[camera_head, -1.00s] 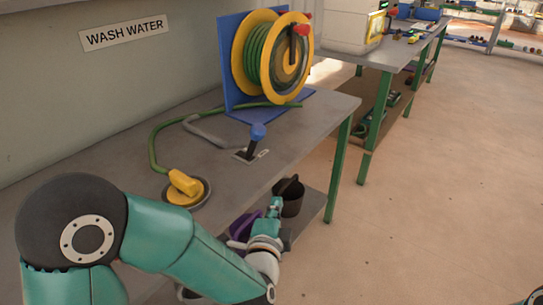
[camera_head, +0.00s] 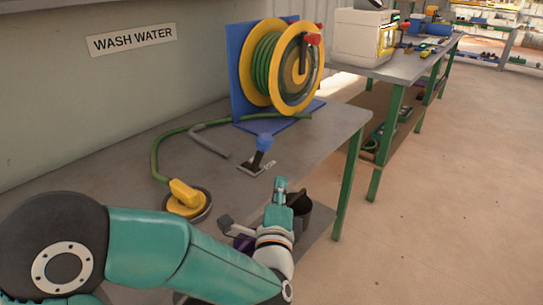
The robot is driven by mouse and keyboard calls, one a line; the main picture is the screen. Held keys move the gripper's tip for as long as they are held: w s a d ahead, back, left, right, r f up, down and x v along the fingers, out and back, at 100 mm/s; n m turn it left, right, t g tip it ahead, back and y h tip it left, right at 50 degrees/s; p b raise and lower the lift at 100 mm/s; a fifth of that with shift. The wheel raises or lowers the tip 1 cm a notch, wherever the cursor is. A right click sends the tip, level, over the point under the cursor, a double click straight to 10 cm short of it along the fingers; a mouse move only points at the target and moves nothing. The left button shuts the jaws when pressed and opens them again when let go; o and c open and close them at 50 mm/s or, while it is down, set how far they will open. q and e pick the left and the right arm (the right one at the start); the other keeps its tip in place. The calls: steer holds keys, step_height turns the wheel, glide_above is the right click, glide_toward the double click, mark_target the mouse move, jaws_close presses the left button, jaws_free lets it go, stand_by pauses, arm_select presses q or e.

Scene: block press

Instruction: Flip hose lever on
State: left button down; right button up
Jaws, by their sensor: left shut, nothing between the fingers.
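The hose lever (camera_head: 263,147) has a blue knob on a dark stem and stands on a small base plate on the grey table. Its stem leans towards the right and back. My left gripper (camera_head: 280,184) is teal, shut and empty, in front of the table's front edge and below the lever in the picture. It is apart from the lever. The green hose (camera_head: 155,153) runs from the yellow hose reel (camera_head: 283,66) to a yellow nozzle (camera_head: 184,193) on a round base. My right gripper is not in view.
The grey table (camera_head: 225,185) has bare room around the lever. A dark bucket (camera_head: 302,212) stands on the lower shelf, partly behind my gripper. A second table (camera_head: 408,70) with a white machine (camera_head: 361,38) stands at the back right. The floor at the right is open.

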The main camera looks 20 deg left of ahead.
mark_target(260, 155)
arm_select(q)
steer(key=x, duration=0.3)
steer(key=a+x, duration=0.1)
steer(key=x, duration=0.2)
steer(key=a+x, duration=0.1)
steer(key=x, duration=0.1)
steer(key=shift+w+r, duration=0.1)
steer(key=shift+w, duration=0.1)
steer(key=shift+w+a+r, duration=0.15)
steer(key=shift+w+a, duration=0.25)
steer(key=shift+a, duration=0.2)
steer(key=shift+r, duration=0.1)
